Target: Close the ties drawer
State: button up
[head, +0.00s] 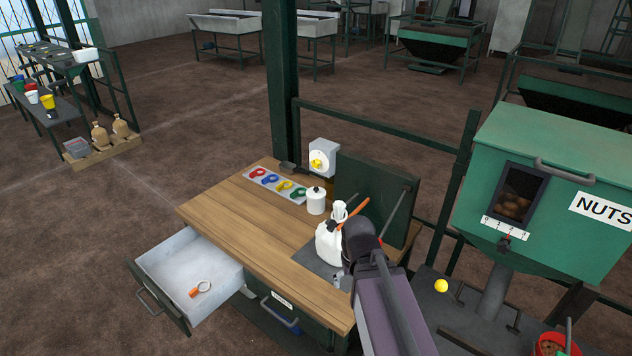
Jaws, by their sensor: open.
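A drawer (180,262) with a pale grey inside and a dark green front (158,297) is pulled well out from the left part of the wooden bench (225,205). A grey bar handle (148,302) is on its front. A small orange ring-shaped item (200,288) lies inside. I cannot read a label on this drawer. A second dark green drawer front with a white label (282,301) is flush under the bench. My arm reaches up from the bottom, right of the open drawer.
On the bench are a tray of coloured loops (277,184), a white lidded jar (316,200), a white bag (328,243) and an upright green panel (372,195). A green NUTS hopper (550,195) stands right. Floor left of the open drawer is clear.

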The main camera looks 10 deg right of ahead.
aim_at(167, 271)
jog(key=z, duration=1.5)
jog(key=k, duration=0.05)
jog(key=u, duration=2.8)
